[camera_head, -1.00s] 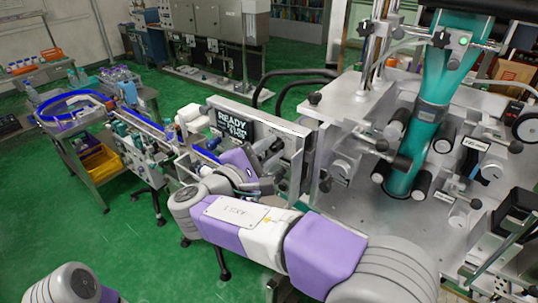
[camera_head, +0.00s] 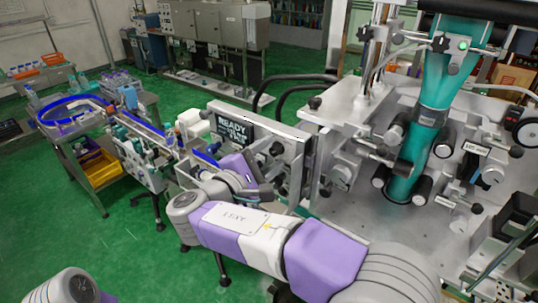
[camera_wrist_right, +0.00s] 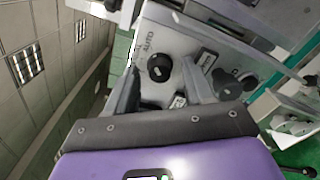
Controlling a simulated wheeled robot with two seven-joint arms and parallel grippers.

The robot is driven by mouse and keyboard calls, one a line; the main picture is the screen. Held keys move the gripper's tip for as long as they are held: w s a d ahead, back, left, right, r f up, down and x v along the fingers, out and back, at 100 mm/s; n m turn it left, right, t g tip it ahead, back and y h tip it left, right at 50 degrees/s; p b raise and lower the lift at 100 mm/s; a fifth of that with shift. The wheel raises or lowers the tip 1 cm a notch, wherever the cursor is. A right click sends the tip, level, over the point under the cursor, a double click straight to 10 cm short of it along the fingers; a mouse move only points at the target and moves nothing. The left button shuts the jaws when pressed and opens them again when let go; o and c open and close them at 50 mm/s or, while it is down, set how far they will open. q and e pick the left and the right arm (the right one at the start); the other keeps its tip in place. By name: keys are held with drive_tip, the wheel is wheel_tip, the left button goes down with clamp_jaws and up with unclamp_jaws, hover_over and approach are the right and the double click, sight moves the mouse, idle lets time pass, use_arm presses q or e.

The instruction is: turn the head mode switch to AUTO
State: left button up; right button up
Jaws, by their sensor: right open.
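The head mode switch (camera_wrist_right: 159,67) is a round black knob on a grey panel in the right wrist view. The word AUTO is printed on the panel beside it. My right gripper (camera_wrist_right: 161,84) is open, with one dark finger on each side of the knob in that view; I cannot tell whether they touch it. In the head view my right gripper (camera_head: 262,192) is near the face of the control panel, below the READY display (camera_head: 234,128). The switch cannot be made out there. My left gripper is out of view.
Another black knob (camera_wrist_right: 226,82) and small label plates sit right of the switch. In the head view, the machine with a teal sleeve (camera_head: 432,95) stands at right. A conveyor with a blue rail (camera_head: 75,98) and carts stand at left. Green floor is open at lower left.

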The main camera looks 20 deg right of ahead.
drive_tip(key=v, duration=0.7)
drive_tip(key=shift+s+a+b, duration=0.15)
drive_tip(key=shift+a+b, duration=0.05)
drive_tip(key=shift+b, duration=0.1)
